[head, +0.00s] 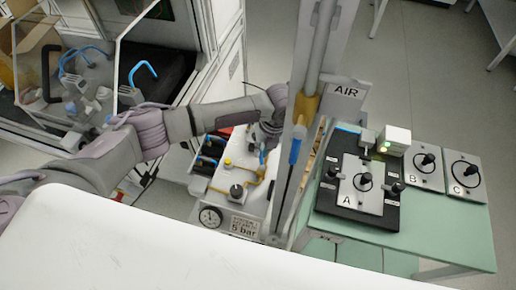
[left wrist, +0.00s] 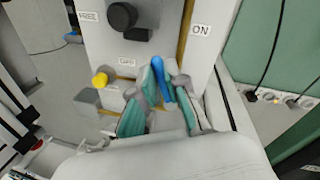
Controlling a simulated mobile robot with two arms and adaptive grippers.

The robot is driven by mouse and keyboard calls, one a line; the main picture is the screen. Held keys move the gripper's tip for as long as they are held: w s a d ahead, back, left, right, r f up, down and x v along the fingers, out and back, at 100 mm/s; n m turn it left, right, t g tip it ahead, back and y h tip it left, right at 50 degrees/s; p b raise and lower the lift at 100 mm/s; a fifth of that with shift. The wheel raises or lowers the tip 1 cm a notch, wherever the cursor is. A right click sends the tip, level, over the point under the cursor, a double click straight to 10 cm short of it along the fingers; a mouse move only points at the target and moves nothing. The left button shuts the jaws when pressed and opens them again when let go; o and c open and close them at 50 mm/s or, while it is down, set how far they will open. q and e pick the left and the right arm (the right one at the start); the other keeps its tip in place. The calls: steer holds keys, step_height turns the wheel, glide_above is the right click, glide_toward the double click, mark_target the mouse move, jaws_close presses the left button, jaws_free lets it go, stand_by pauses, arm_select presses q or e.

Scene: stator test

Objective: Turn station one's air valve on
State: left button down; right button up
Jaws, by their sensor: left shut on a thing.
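My right gripper is not in view.
A black knob (left wrist: 122,16) and a yellow knob (left wrist: 100,80) sit near the lever. A green bench (head: 440,225) at the right bears plates marked A, B and C and a small box with a green light (head: 394,140). A clear-walled enclosure stands at the left.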

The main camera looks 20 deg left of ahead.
arm_select(q)
steer(key=shift+d+m+t+p, duration=0.2)
steer(key=shift+d+m, duration=0.3)
steer(key=shift+m, duration=0.6)
steer(key=shift+d+m+t+p, duration=0.2)
steer(key=shift+d+m, duration=0.25)
steer(key=shift+m, duration=0.65)
steer(key=c, duration=1.2)
jaws_free()
step_height(320, 180, up, 12)
steer(key=d, duration=0.2)
steer(key=shift+d, duration=0.2)
